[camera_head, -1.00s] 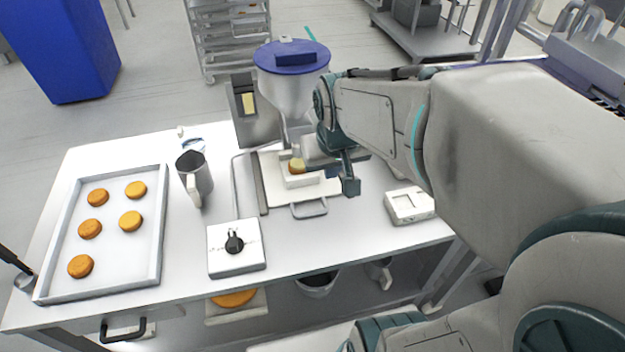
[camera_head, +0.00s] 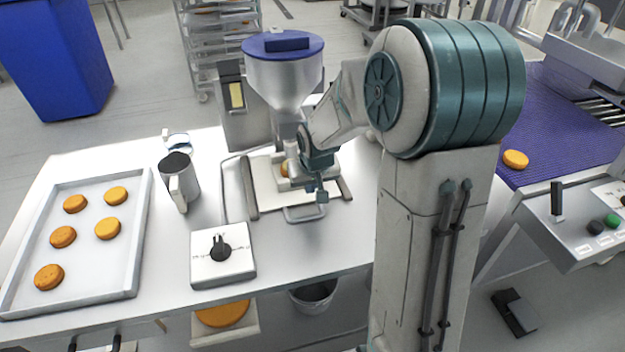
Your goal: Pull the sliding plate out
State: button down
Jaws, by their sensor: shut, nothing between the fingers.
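The sliding plate (camera_head: 267,192) is a pale flat plate lying between two dark rails under the filling machine's funnel (camera_head: 285,80). Its metal loop handle (camera_head: 304,215) sticks out at the front edge. A round golden cake (camera_head: 284,170) sits in a holder on the plate, partly hidden by my gripper. My gripper (camera_head: 322,197) is shut and empty, pointing down over the plate's front right part, close behind and to the right of the handle. I cannot tell whether it touches the handle.
A control box with a black knob (camera_head: 221,250) stands at the front left of the plate. A metal jug (camera_head: 178,182) and a tray (camera_head: 140,230) of several cakes are further left. A purple conveyor (camera_head: 560,125) carrying one cake is at the right.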

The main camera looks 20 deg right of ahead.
aim_at(312, 211)
jog(key=x, duration=0.3)
jog(key=shift+w+f, duration=0.1)
jog(key=shift+f, duration=0.15)
jog(key=s, duration=0.3)
jog(key=shift+f, duration=0.3)
jog(key=shift+s+f, duration=0.1)
jog(key=shift+s, duration=0.35)
